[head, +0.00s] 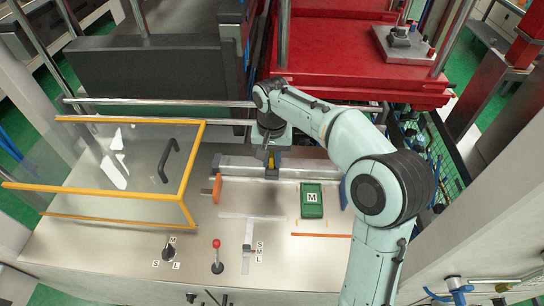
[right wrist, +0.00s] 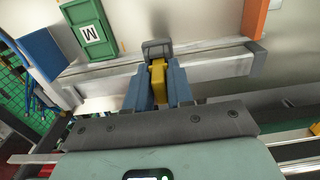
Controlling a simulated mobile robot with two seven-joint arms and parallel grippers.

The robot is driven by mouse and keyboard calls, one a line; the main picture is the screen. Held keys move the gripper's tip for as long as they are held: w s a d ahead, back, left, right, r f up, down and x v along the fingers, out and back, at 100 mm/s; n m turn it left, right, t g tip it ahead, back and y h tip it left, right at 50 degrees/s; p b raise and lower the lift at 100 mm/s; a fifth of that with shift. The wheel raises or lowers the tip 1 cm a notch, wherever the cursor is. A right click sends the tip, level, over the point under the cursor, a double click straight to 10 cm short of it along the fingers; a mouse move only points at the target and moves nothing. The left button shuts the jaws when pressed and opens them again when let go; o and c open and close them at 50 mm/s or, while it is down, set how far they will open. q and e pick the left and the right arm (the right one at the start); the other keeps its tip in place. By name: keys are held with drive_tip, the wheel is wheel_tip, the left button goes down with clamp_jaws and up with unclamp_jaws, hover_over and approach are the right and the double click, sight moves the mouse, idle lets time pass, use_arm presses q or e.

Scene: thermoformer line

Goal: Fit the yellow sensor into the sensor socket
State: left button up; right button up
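My right gripper (head: 272,163) is over the metal rail at the back of the worktop. In the right wrist view its blue fingers (right wrist: 160,84) are closed on both sides of the yellow sensor (right wrist: 158,74). A dark grey block (right wrist: 157,48), which looks like the sensor socket, is right at the far end of the sensor. The sensor lines up with it and seems to touch it; how far it is inside, I cannot tell. In the head view the sensor is mostly hidden by the gripper. My left gripper is not in view.
A green block marked M (head: 312,199) lies right of the gripper, and an orange piece (head: 216,188) stands left of it. A clear guard with a yellow frame (head: 190,165) stands on the left. A red-knobbed lever (head: 217,256) rises at the front. The metal rail (right wrist: 215,68) runs beside the socket.

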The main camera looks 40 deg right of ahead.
sight(272, 154)
drive_tip(key=shift+o, duration=1.3)
use_arm(q)
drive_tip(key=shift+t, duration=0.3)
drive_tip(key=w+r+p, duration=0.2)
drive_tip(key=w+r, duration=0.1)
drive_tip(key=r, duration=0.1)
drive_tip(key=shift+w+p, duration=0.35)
drive_tip(key=shift+p, duration=0.05)
use_arm(e)
wheel_tip(272, 154, up, 13)
drive_tip(key=shift+r, duration=0.15)
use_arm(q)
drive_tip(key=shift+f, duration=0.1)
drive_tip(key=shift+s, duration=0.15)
